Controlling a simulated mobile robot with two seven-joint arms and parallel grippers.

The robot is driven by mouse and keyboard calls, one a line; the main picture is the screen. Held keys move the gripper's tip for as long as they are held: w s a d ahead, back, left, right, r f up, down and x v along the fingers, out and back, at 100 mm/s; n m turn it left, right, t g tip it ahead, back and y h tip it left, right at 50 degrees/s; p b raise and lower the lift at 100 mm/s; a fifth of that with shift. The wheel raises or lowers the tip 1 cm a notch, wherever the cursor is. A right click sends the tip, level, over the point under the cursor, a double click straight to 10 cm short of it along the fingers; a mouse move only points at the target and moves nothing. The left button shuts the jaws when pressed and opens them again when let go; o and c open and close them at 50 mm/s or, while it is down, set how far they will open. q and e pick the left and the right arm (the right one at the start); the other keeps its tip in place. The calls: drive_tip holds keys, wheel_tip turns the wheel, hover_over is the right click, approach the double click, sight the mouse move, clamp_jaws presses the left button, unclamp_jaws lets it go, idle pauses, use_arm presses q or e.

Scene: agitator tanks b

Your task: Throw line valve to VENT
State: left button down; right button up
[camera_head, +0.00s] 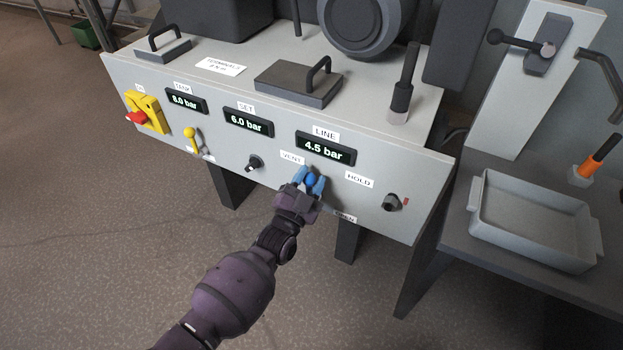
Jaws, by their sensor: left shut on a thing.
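The line valve has a blue handle (312,180) on the front of the grey console, below the LINE display (325,148), which reads 4.5 bar. The VENT label (291,158) is up and left of the handle, the HOLD label (359,180) is to its right, and a partly covered label (345,217) sits below right. My right gripper is not in view.
A yellow lever (191,138), a black knob (254,162) and another dark knob (392,203) stick out from the panel. A red switch on a yellow plate (149,112) is at the far left. A grey tray (535,225) stands on the right-hand bench.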

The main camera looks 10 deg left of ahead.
use_arm(q)
drive_tip(key=shift+w+a, duration=0.1)
drive_tip(key=shift+a, duration=0.15)
drive_tip(key=c, duration=1)
unclamp_jaws()
drive_tip(key=o, duration=0.3)
drive_tip(key=shift+f, duration=0.1)
drive_tip(key=shift+o, duration=0.2)
drive_tip(key=shift+d+f, duration=0.1)
